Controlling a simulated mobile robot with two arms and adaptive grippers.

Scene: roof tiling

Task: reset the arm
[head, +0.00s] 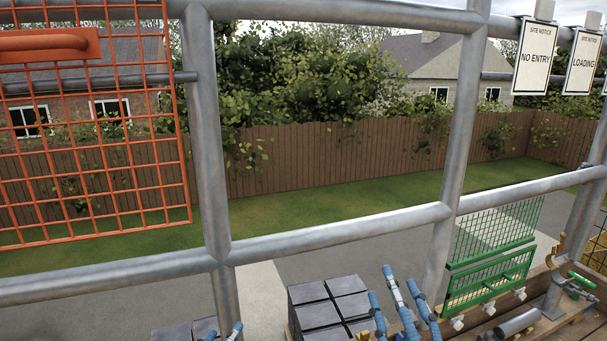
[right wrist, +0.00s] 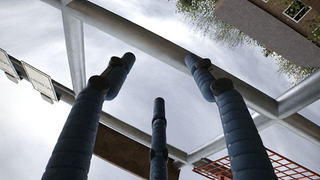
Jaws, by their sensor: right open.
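My right gripper (head: 396,290) rises from the bottom edge of the head view, with blue fingers pointing up in front of the scaffold rails. In the right wrist view its three blue fingers (right wrist: 160,75) are spread apart with nothing between them, against sky and grey tubes. Two blue fingertips of my left gripper (head: 223,331) just show at the bottom edge of the head view. The rest of that gripper is out of frame, and its opening is not clear.
Grey scaffold tubes (head: 335,233) cross ahead. An orange mesh panel (head: 95,150) hangs at left. Stacked dark tiles (head: 325,305) lie at the bottom middle. A green mesh rack (head: 490,260) and a wooden bench (head: 560,325) stand at right. Notice signs (head: 535,57) hang at upper right.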

